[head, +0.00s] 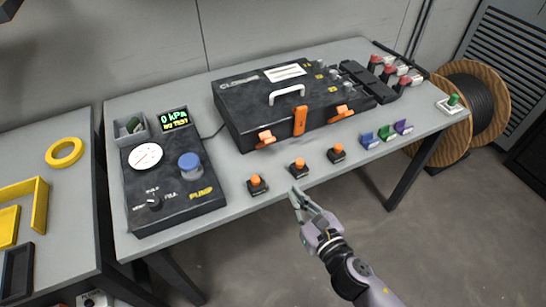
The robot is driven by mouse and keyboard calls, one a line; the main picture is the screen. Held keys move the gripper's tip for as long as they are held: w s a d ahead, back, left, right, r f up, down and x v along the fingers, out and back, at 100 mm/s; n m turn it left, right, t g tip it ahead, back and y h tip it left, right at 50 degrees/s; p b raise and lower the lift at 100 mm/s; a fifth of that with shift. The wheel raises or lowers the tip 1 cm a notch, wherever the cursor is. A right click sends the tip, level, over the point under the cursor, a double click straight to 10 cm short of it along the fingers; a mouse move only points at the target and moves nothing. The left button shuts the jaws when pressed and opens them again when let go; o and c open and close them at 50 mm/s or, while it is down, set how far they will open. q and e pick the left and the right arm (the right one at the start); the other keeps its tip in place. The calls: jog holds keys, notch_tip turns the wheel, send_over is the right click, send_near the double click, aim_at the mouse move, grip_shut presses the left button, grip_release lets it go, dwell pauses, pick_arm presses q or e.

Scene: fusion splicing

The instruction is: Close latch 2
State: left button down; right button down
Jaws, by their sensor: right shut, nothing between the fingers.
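The black closure box (240,108) lies shut on the table, with a white handle on its lid. Its front edge carries three orange latches. The left latch (266,138) and the right latch (344,112) stick outward from the front. The middle latch (300,121) stands upright, flat against the front face. No latch numbers are readable. My right gripper (298,198) is shut and empty at the table's front edge, below the middle latch and apart from it. My left gripper is out of view.
Three orange-topped pieces (298,168) stand on the table between the box and my right gripper. A pump unit (172,205) reading 0 kPa is at left. Blue, green and purple clips (386,133) are at right. A cable spool (490,100) stands beyond the table.

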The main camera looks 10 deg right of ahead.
aim_at(264, 140)
jog(key=p+x, duration=0.1)
jog(key=x, duration=0.8)
jog(key=shift+w+a, duration=0.15)
jog(key=shift+w, duration=0.2)
jog(key=shift+w+a+r+p, duration=0.15)
jog(key=shift+w+r+p, duration=0.25)
jog(key=shift+w+r, duration=0.1)
jog(key=shift+w+a+r+p, duration=0.2)
jog(key=shift+w+r+p, duration=0.2)
jog(key=shift+w, duration=0.1)
jog(key=shift+w+a+r, duration=0.25)
jog(key=shift+w, duration=0.35)
jog(key=shift+p, duration=0.35)
